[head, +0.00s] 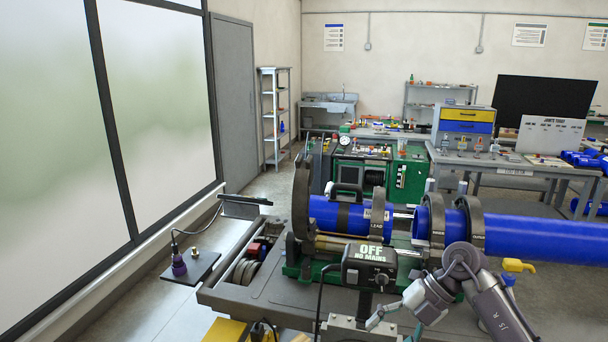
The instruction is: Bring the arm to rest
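My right arm (487,305) comes in at the lower right, bends at a joint beside the clamps and folds back down to the left. Its gripper (388,318) is low in the picture, just below and right of a black box (370,266) reading "OFF NO MAINS". The fingers are small and partly cut off by the picture's lower edge, so I cannot tell whether they are open or shut. I see nothing clearly held. My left gripper is not in view.
The cart (290,296) carries blue pipes (345,216) in dark ring clamps (436,222). The right-hand pipe (545,238) runs out past the arm. A green machine (372,172) and a workbench (505,167) stand behind. The floor at left (170,312) is partly clear.

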